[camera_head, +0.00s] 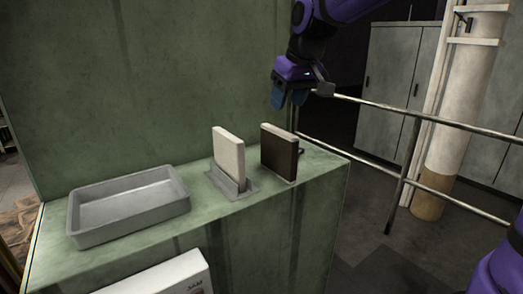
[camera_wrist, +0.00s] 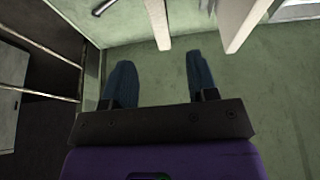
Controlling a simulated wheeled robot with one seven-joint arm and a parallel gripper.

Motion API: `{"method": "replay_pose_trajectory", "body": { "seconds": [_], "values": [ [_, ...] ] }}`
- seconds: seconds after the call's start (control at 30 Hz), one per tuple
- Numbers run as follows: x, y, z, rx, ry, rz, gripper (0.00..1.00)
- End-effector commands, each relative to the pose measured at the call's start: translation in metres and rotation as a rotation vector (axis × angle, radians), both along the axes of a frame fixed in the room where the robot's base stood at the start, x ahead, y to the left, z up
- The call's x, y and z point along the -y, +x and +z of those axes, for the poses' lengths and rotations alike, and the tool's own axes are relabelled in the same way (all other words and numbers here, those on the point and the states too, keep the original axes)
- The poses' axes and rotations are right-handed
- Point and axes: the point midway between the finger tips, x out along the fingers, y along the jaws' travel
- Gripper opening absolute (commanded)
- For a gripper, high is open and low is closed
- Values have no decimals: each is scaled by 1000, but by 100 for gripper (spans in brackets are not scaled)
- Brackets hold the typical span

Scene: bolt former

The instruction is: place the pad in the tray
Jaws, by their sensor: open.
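A pale, thin slab-like pad (camera_head: 228,155) stands upright in a grey holder (camera_head: 232,186) on the green ledge. To its right stands a second slab (camera_head: 279,153) with a dark brown face and pale edge. The frames do not settle which one is the task's pad. The grey, shallow tray (camera_head: 128,206) is at the left and looks empty. My gripper (camera_head: 290,99) is open and empty above the ledge's right end, higher than both slabs. In the wrist view, the dark slab's pale edge (camera_wrist: 158,22) lies ahead between the fingers, and the pale slab (camera_wrist: 243,25) is to the right.
The green ledge (camera_head: 318,166) has a tall green wall behind it. A metal railing (camera_head: 425,117) runs along the right side. A dark handle-like part (camera_head: 301,151) sits beside the brown slab. A white box with lettering (camera_head: 160,277) is on the ledge's front.

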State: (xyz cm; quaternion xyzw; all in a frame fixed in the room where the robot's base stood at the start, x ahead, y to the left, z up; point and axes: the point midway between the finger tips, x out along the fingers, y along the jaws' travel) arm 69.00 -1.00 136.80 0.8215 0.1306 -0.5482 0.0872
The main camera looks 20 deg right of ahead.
Motion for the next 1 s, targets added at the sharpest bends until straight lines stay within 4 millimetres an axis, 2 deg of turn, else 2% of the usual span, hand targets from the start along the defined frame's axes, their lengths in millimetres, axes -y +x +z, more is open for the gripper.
{"method": "replay_pose_trajectory", "body": {
  "seconds": [0.23,0.53,0.8,1.0],
  "values": [
    [-4,12,-35,-5,0,-1,53],
    [-6,19,-55,-3,-1,-1,53],
    [-9,30,-89,-3,-1,0,53],
    [-10,33,-96,-2,-1,0,53]
  ]
}}
